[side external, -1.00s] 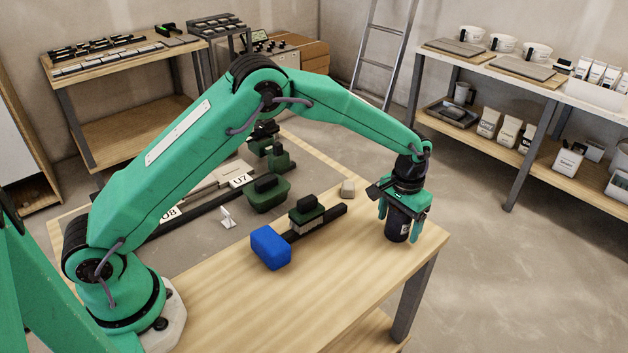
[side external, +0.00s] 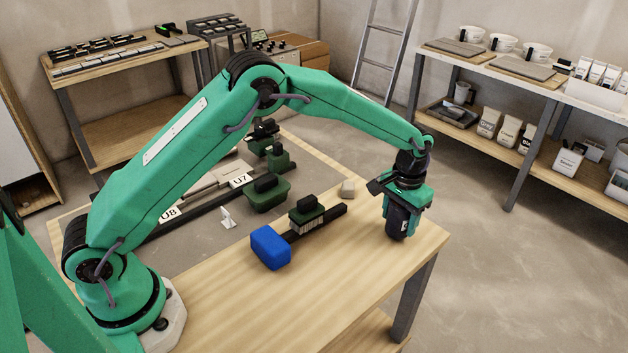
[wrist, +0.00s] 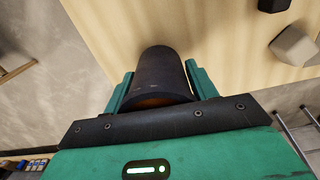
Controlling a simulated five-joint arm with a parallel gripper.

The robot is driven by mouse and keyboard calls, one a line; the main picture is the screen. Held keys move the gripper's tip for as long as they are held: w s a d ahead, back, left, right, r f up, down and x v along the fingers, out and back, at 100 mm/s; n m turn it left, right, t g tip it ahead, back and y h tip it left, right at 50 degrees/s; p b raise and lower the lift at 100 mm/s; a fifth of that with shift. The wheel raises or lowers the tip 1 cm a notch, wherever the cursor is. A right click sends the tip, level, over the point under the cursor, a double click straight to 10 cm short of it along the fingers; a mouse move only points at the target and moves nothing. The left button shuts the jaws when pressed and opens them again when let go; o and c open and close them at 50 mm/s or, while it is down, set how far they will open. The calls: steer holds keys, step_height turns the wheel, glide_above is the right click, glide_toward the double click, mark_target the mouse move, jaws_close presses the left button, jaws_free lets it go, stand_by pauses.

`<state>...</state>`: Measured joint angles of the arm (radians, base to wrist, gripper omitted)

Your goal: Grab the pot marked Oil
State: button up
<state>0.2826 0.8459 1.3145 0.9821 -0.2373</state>
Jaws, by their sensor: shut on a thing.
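A dark cylindrical pot (side external: 399,222) stands near the right end of the wooden bench, with part of a pale label showing. The label's word cannot be read from here. My gripper (side external: 403,210) points down over it and is shut on the pot, with its green fingers on either side. In the wrist view the dark pot (wrist: 160,75) sits between the two fingers of my gripper (wrist: 155,88), with an orange-brown patch showing at its near end. Whether the pot's base touches the bench cannot be told for certain.
A blue-headed mallet (side external: 271,247) lies left of the pot, with a green-and-black block (side external: 307,214) by its handle. A small beige block (side external: 347,188) and a larger green tool (side external: 267,195) are farther back. The bench front (side external: 330,290) is clear.

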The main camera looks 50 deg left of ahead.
steer(key=r, duration=0.3)
steer(key=shift+s+d+r, duration=0.3)
steer(key=shift+s+d, duration=0.05)
steer(key=s+d+r, duration=0.6)
steer(key=s+d, duration=0.1)
steer(key=s, duration=0.1)
steer(key=shift+w+d+r, duration=0.1)
